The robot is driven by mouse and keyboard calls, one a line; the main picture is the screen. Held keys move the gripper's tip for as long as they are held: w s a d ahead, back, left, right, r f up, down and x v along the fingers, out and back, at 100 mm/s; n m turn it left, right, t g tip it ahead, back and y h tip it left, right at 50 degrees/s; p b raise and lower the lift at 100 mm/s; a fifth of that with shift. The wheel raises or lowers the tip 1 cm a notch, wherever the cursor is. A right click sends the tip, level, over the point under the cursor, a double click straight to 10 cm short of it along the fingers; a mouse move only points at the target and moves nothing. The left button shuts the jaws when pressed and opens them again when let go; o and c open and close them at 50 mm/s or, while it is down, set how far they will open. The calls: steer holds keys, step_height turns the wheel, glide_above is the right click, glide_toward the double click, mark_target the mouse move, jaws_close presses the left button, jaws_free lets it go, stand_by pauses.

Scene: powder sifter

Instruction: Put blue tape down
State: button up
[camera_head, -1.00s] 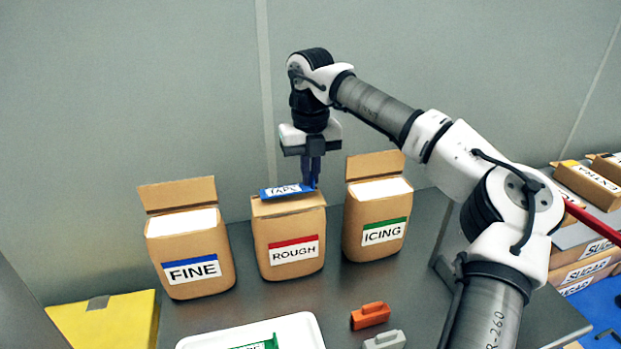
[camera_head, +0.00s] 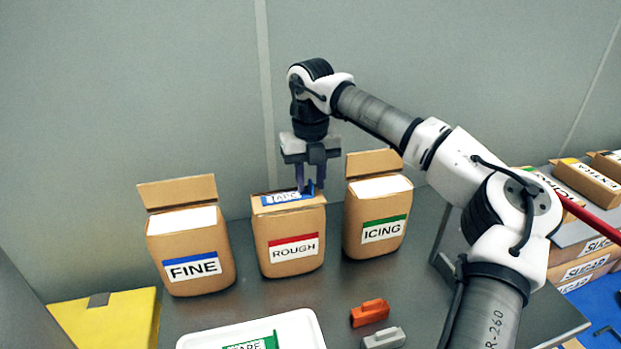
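The blue tape (camera_head: 284,198), with a white label, lies across the top of the box labelled ROUGH (camera_head: 291,240). It looks flat on the box top, with its raised blue part at the right end. My gripper (camera_head: 309,182) points down at that right end, its fingers on either side of the raised part. The fingers look parted, with a small gap between them. Contact between the fingers and the tape is too small to make out.
The FINE box (camera_head: 190,258) stands left and the ICING box (camera_head: 377,225) close on the right, both with lids up. In front are a white tray (camera_head: 310,325) with a green tape, an orange block (camera_head: 370,313) and a grey block (camera_head: 383,338).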

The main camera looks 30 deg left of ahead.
step_height(320, 180, up, 12)
steer(key=b, duration=0.1)
stand_by(0.8)
